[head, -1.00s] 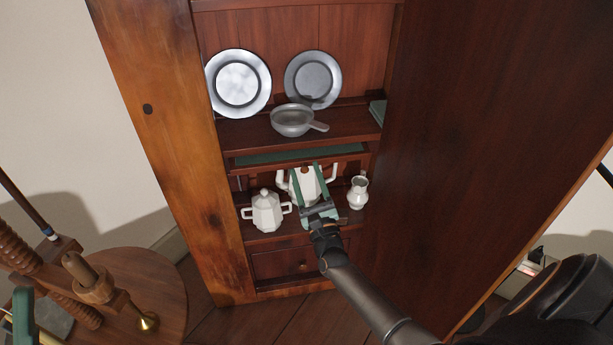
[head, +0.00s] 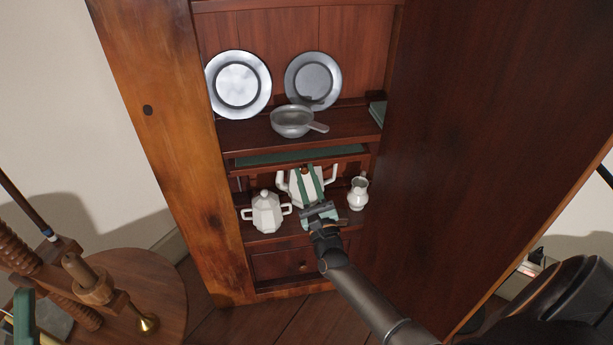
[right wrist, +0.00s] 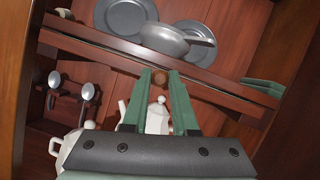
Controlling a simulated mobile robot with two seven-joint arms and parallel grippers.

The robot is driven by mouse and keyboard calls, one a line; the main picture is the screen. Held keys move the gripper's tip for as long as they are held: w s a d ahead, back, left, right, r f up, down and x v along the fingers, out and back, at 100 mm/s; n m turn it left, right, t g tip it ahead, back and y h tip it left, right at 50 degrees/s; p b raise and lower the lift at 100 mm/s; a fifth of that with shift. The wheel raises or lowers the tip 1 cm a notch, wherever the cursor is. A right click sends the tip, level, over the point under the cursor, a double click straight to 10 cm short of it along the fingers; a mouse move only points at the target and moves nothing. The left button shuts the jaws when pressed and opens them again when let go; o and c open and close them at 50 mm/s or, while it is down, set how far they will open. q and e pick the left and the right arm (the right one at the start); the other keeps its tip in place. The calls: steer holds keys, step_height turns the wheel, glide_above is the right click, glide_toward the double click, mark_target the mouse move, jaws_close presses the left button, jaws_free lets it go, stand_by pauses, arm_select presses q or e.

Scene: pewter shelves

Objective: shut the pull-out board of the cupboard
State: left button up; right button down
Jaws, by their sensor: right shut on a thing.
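The pull-out board (head: 272,157) is a thin wooden slide with a green top, below the pan shelf in the cupboard (head: 168,150). It stands out a little. In the right wrist view, its small round wooden knob (right wrist: 158,76) sits between the green fingertips of my right gripper (right wrist: 160,78). In the head view my right gripper (head: 306,172) reaches up in front of the white pot, shut on that knob. At the lower left edge a green piece (head: 22,315) looks like a finger of my left gripper; the rest is out of frame.
Below the board stand a white lidded pot (head: 267,212), a larger white pot (head: 288,182) behind my fingers, and a small jug (head: 358,193). A pewter pan (head: 292,121) and two plates stand above. A round wooden table (head: 150,285) is at the lower left.

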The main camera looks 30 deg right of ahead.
mark_target(303, 164)
arm_select(q)
steer(key=shift+f, duration=0.1)
stand_by(0.8)
arm_select(e)
steer(key=w+b, duration=0.1)
steer(key=w+d+b, duration=0.1)
steer(key=w+b, duration=0.1)
steer(key=shift+w+d+f, duration=0.15)
steer(key=shift+w+d, duration=0.15)
steer(key=shift+w, duration=0.05)
steer(key=shift+w+d, duration=0.1)
steer(key=shift+w, duration=0.1)
arm_select(q)
step_height(303, 164, down, 3)
steer(key=shift+d+f+n, duration=0.1)
steer(key=shift+d+n, duration=0.05)
steer(key=shift+n, duration=0.15)
arm_select(e)
steer(key=shift+r, duration=0.25)
steer(key=c, duration=0.7)
jaws_free()
arm_select(q)
steer(key=shift+r+p, duration=0.8)
steer(key=shift+r, duration=0.15)
arm_select(e)
steer(key=v, duration=1.2)
steer(key=shift+s, duration=0.2)
